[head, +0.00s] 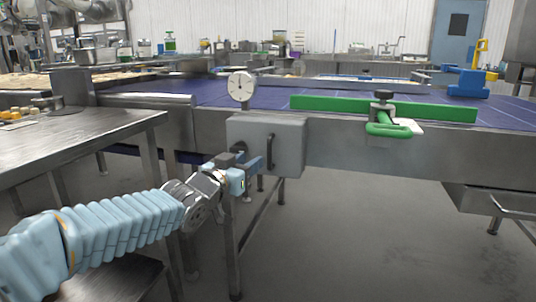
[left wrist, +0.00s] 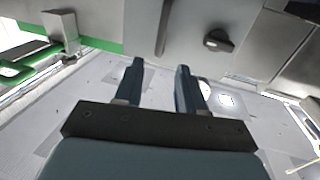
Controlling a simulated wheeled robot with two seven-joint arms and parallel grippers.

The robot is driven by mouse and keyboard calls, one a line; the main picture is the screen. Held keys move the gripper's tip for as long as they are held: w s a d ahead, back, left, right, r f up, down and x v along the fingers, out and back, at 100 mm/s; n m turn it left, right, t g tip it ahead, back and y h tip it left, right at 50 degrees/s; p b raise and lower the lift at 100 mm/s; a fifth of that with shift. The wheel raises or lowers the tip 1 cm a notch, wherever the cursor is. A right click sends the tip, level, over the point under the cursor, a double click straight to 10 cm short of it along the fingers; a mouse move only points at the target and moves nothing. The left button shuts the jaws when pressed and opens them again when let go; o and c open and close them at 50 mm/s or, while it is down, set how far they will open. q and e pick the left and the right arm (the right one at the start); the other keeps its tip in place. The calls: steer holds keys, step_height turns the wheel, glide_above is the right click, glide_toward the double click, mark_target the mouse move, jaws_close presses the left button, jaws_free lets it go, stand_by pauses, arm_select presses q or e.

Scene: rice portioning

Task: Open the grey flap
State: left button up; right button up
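The grey flap (head: 287,150) is the front of a grey box on the conveyor's side and looks closed. It has a dark upright handle (head: 270,151). In the left wrist view the flap (left wrist: 190,18) is at the top, with the handle (left wrist: 162,30) above the gap between my fingers and a dark knob (left wrist: 217,39) to its right. My left gripper (head: 256,168) is just in front of the flap's lower left part. In the left wrist view my left gripper (left wrist: 160,68) is open and empty, its fingers apart from the handle. My right gripper is not in view.
A dial gauge (head: 241,87) stands above the box. A green bar (head: 340,104) and a green clamp handle (head: 390,130) are on the conveyor to the right. A steel table (head: 80,140) stands at the left. The floor right of the box is clear.

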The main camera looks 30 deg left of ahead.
mark_target(268, 149)
arm_select(q)
steer(key=w, duration=0.9)
steer(key=shift+w+a, duration=0.2)
steer(key=shift+w, duration=0.2)
jaws_close()
